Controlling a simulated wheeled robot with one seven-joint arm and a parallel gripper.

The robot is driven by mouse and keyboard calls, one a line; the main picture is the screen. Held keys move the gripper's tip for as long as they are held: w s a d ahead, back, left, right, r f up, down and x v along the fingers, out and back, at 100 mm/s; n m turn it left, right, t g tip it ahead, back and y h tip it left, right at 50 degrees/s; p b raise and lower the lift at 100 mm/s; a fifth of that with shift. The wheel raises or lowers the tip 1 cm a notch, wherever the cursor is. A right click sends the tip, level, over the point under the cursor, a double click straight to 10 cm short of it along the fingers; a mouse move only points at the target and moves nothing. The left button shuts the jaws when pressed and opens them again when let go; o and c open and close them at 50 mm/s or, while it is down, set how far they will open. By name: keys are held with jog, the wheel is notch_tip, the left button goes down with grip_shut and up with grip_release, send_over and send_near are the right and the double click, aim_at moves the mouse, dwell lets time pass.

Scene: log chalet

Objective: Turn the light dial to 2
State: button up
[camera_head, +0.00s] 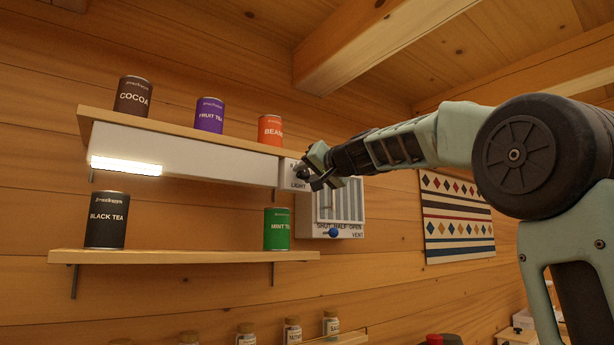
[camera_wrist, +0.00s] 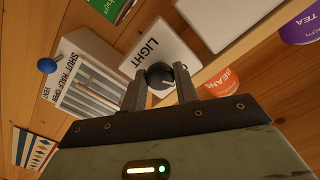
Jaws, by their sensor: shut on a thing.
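The light dial (camera_wrist: 159,76) is a dark round knob on a white plate (camera_wrist: 160,42) marked LIGHT, seen in the wrist view. My gripper (camera_wrist: 160,90) has one finger on each side of the knob and is shut on it. In the head view my gripper (camera_head: 314,172) is at the light plate (camera_head: 290,174), at the right end of the white panel under the upper shelf. It hides the knob there. The light strip (camera_head: 126,166) glows bright at the panel's left end. The dial's numbers and pointer setting are not readable.
A vent box (camera_head: 340,208) with a blue knob (camera_head: 334,232) is close by on the right. Cans including beans (camera_head: 270,130) stand on the upper shelf (camera_head: 190,134). Black tea (camera_head: 107,220) and mint tea (camera_head: 277,229) stand on the lower shelf (camera_head: 190,256).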

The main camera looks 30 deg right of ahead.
jog(key=m, duration=0.4)
jog(key=shift+m, duration=1.9)
jog(key=o, duration=1)
jog(key=s+b, duration=0.2)
jog(key=s, duration=0.3)
jog(key=s+b, duration=0.2)
jog(key=s, duration=0.4)
jog(key=s+b, duration=0.2)
jog(key=s, duration=0.4)
jog(key=shift+s+d, duration=0.2)
jog(key=shift+d, duration=0.1)
